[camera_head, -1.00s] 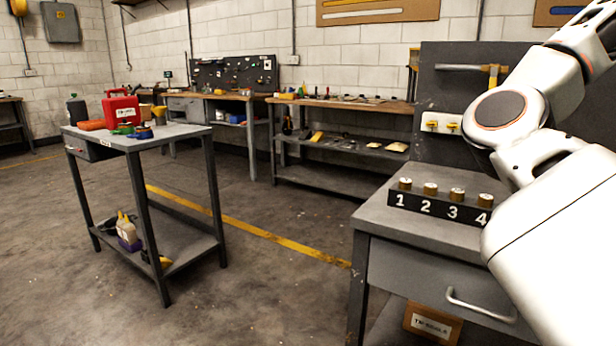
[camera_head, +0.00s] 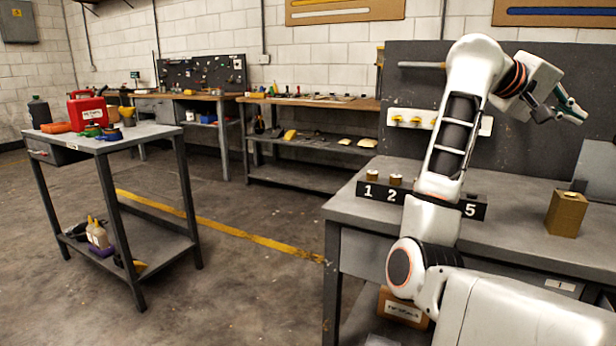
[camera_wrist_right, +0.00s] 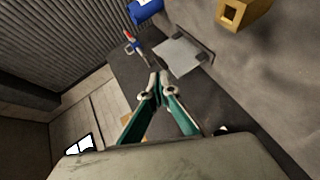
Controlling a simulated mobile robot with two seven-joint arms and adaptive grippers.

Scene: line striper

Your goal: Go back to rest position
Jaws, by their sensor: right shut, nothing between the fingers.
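My right gripper (camera_head: 571,110) is up in the air above the grey workbench (camera_head: 525,240), in front of its dark back panel. Its green-edged fingers are closed together and empty. The fingers also show in the right wrist view (camera_wrist_right: 158,90), meeting at the tips. My right arm is folded upward and hides part of the numbered rack (camera_head: 382,193) on the bench. My left gripper is not in view.
A brown block (camera_head: 566,213) stands on the bench to the right. A back bench (camera_head: 310,101) runs along the wall. The floor between is clear.

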